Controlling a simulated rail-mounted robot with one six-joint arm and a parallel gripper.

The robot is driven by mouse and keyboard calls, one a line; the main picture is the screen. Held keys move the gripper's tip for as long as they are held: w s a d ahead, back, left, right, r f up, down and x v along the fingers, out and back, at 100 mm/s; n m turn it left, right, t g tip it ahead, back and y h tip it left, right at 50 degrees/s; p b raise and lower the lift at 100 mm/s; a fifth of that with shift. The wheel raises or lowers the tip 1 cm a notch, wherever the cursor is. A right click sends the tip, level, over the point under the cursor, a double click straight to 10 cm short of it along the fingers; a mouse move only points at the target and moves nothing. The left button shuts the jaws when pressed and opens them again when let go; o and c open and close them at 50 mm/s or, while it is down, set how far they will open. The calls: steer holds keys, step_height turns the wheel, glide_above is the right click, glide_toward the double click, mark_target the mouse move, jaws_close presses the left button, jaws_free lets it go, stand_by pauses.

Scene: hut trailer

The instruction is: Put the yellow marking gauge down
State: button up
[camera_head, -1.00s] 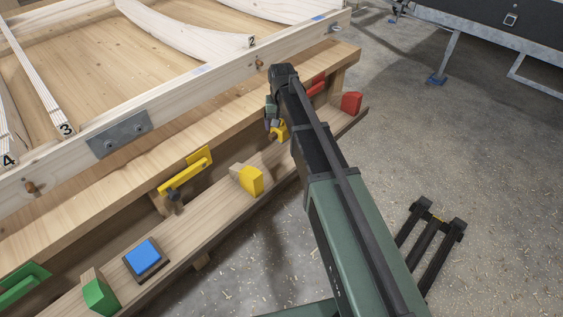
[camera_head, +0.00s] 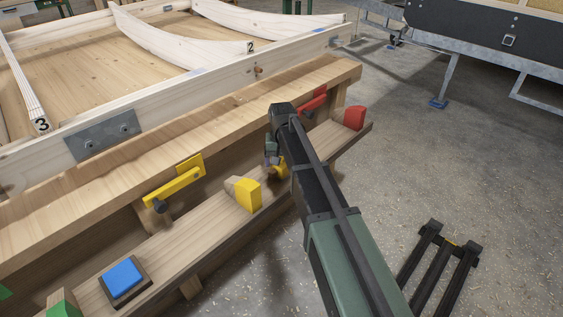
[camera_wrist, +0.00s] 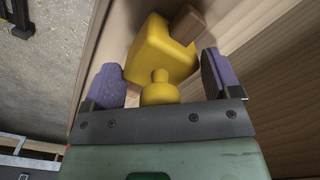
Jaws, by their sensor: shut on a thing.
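The yellow marking gauge (camera_wrist: 162,52) is in the wrist view, a yellow block with a brown wooden stem and a rounded yellow knob. My gripper (camera_wrist: 161,80) is shut on it, with a purple pad at each side. In the head view my gripper (camera_head: 271,158) is at the shelf along the bench's front, and part of the gauge (camera_head: 280,171) shows beside it. My arm hides the rest. Wood lies behind the gauge in the wrist view. I cannot tell whether the gauge touches the shelf (camera_head: 212,232).
On the shelf stand a yellow-faced wooden block (camera_head: 247,194), a blue-topped block (camera_head: 122,278), a green block (camera_head: 62,303) and a red block (camera_head: 354,118). A yellow clamp-like tool (camera_head: 174,187) and a red one (camera_head: 313,100) are at the bench edge. Shelf between yellow-faced and blue-topped blocks is clear.

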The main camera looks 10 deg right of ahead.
steer(key=o, duration=0.7)
step_height(320, 180, up, 13)
steer(key=p, duration=1.2)
steer(key=shift+f+p, duration=0.2)
steer(key=shift+p, duration=0.2)
steer(key=shift+s+f, duration=0.1)
steer(key=shift+s, duration=0.1)
steer(key=s+n, duration=0.1)
steer(key=s, duration=1.1)
steer(key=s+n, duration=0.1)
steer(key=s, duration=1.1)
steer(key=shift+s, duration=0.15)
steer(key=shift+r+p, duration=11.1)
steer(key=shift+r, duration=0.1)
